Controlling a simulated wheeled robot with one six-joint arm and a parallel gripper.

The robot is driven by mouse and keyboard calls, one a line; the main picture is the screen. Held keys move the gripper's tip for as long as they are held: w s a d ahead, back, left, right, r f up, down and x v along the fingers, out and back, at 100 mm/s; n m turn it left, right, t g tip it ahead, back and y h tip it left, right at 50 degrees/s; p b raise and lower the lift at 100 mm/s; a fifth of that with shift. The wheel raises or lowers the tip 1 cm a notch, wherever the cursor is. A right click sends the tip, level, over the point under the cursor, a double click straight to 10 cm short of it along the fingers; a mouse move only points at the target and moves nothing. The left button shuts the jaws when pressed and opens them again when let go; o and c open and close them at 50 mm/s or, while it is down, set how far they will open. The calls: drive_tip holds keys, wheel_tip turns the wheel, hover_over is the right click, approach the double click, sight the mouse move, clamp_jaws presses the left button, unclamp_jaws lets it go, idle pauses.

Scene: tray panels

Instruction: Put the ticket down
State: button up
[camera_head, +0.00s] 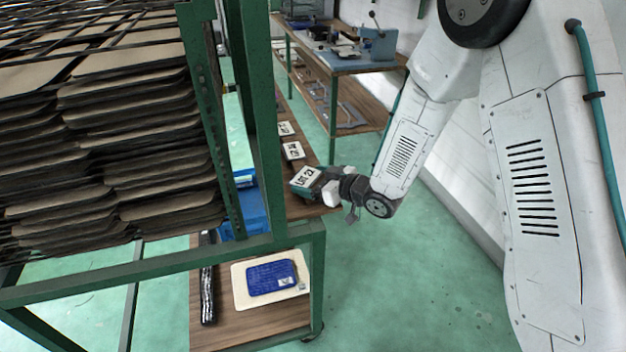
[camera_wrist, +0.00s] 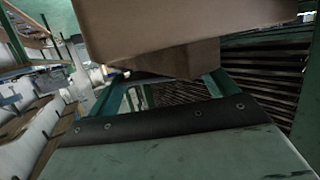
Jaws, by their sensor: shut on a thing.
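A ticket (camera_head: 304,178) with a pale face, dark lettering and a green edge is at the tip of my gripper (camera_head: 318,187) in the head view. My gripper is shut on it and holds it tilted, beside the green rack post. It appears just above the edge of the wooden bench top (camera_head: 318,211); I cannot tell whether they touch. Two more white tickets, one nearer (camera_head: 293,150) and one farther (camera_head: 285,128), lie on the bench behind it. The wrist view is filled by close surfaces, and I cannot make out the ticket's face there.
A green-framed rack (camera_head: 262,110) of stacked brown panels (camera_head: 120,130) stands at the left. A blue bin (camera_head: 246,205) is behind its post. Below, a blue packet lies on a cream board (camera_head: 240,290) beside a black roll (camera_head: 207,285). Green floor (camera_head: 400,270) is clear at right.

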drive_tip(key=shift+f, duration=0.15)
drive_tip(key=o, duration=0.8)
drive_tip(key=shift+d+r, duration=0.15)
drive_tip(key=shift+r, duration=0.05)
drive_tip(key=v, duration=1.2)
drive_tip(key=s+d+r+m+h, duration=0.2)
drive_tip(key=d+r+m+h, duration=0.3)
drive_tip(key=d+r+h, duration=0.8)
drive_tip(key=s+d+r+m+g, duration=0.1)
drive_tip(key=s+r+g, duration=0.1)
drive_tip(key=s, duration=0.7)
drive_tip(key=s+d+r+m+g+y, duration=0.1)
drive_tip(key=s+r+m+g, duration=0.1)
drive_tip(key=s, duration=0.7)
drive_tip(key=s+d+r+m+g, duration=0.1)
drive_tip(key=s+g, duration=0.3)
drive_tip(key=s, duration=0.5)
drive_tip(key=shift+s+r+m+y, duration=0.1)
drive_tip(key=shift+r+m+y, duration=0.2)
drive_tip(key=shift+r+m, duration=0.25)
